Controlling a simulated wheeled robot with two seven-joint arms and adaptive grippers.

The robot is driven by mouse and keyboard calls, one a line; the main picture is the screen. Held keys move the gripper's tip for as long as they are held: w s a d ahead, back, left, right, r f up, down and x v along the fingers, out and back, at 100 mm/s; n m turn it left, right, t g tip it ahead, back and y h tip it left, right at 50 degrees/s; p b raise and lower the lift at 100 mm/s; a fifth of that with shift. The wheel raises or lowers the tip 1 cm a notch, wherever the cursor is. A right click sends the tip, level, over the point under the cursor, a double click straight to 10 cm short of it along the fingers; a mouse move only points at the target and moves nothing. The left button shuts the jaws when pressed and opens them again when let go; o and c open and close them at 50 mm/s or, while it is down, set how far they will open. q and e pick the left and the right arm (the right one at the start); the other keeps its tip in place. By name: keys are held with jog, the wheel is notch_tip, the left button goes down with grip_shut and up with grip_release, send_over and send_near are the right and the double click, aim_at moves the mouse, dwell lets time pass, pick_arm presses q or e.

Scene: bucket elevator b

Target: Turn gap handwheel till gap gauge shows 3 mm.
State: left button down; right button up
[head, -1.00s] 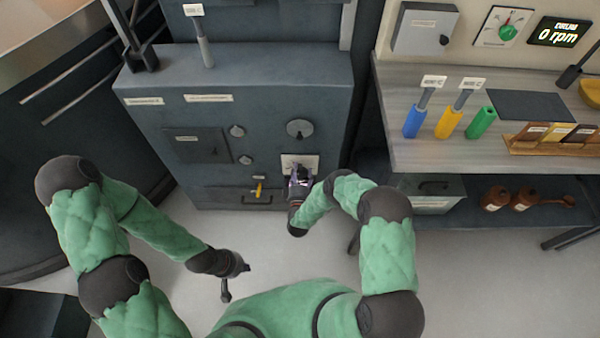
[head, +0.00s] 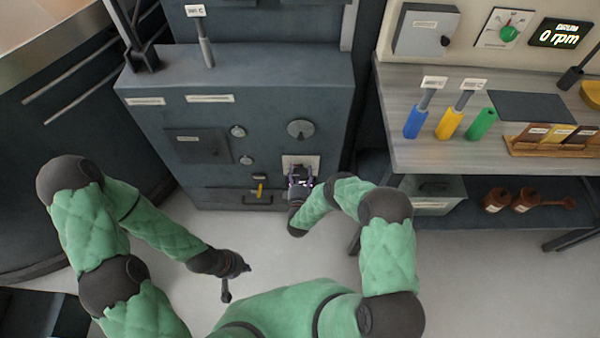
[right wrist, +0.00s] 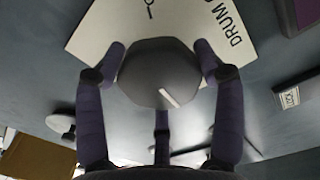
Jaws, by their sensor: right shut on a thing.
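A dark faceted knob (right wrist: 160,73) with a white pointer line sits on a white plate in the right wrist view (right wrist: 100,35). The plate's printing starts "DRUM" and is partly cut off. My right gripper (right wrist: 160,78) is shut around this knob, one finger on each side. In the head view the plate (head: 312,162) is low on the grey cabinet, with my right gripper (head: 300,178) in front, hiding the knob. A round grey disc (head: 300,129) sits above it. My left gripper (head: 238,282) hangs over the floor, apart from everything; its opening is unclear. I cannot make out a gap gauge reading.
The cabinet (head: 240,110) also bears small knobs (head: 237,131), a hatch (head: 198,146) and a yellow lever (head: 259,190). At right a bench (head: 400,152) holds coloured handles. A wall display (head: 559,33) reads 0 rpm. The floor before the cabinet is clear.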

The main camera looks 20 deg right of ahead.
jog(key=shift+a+y, duration=0.3)
jog(key=shift+a, duration=0.1)
jog(key=o, duration=1.1)
jog(key=shift+w+f, duration=0.1)
jog(key=shift+f, duration=0.05)
jog(key=shift+s, duration=0.4)
jog(key=v, duration=1.1)
jog(key=shift+s+a, duration=0.15)
jog(key=shift+a, duration=0.05)
